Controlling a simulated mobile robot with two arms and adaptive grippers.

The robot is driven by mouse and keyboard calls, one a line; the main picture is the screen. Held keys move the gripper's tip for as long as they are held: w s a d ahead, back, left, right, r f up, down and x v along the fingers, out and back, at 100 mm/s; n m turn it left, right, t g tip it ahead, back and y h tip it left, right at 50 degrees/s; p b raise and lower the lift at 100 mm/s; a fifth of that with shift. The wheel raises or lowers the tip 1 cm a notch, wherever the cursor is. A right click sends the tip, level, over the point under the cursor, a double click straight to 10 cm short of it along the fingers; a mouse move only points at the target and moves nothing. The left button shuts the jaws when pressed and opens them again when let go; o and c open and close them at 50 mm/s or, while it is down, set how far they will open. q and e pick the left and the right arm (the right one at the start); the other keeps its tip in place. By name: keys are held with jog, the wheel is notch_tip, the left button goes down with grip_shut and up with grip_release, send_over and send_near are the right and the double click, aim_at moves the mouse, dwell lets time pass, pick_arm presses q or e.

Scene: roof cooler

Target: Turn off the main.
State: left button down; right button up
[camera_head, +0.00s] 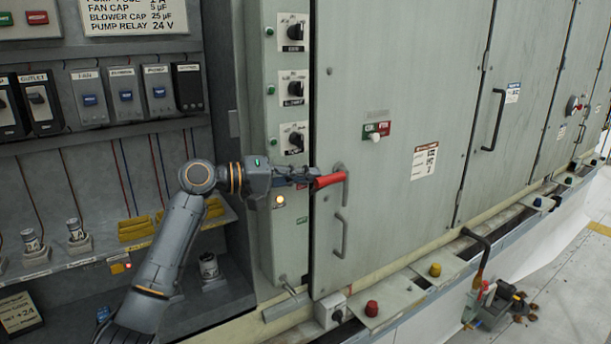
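A red lever handle (330,180) sticks out to the left from a grey mount at the left edge of a large pale green cabinet door (385,220). It lies nearly level, tilted slightly. I take it for the main switch handle, though no label on it is readable. My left arm comes in from the left, and my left gripper (305,178) is at the handle's free left end. The fingers overlap or touch that end; whether they are closed around it is too small to tell. My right gripper is not in view.
A control strip (292,90) with several black rotary knobs and a lit amber lamp (280,200) stands left of the door. Breakers (125,95) and fuses fill the open panel. A grey door pull (341,235) sits below the handle. A ledge with coloured caps runs along the bottom.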

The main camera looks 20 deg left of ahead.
pick_arm(q)
notch_tip(320, 180, down, 17)
jog(key=s+d+m+t+y+b, duration=0.1)
jog(key=m+y+b, duration=0.3)
jog(key=m+b, duration=0.8)
jog(key=shift+s+d+f+m+t, duration=0.15)
jog(key=shift+s+d+m+t, duration=0.25)
jog(key=shift+d, duration=0.15)
jog(key=shift+f+y, duration=0.15)
jog(key=shift+y, duration=0.15)
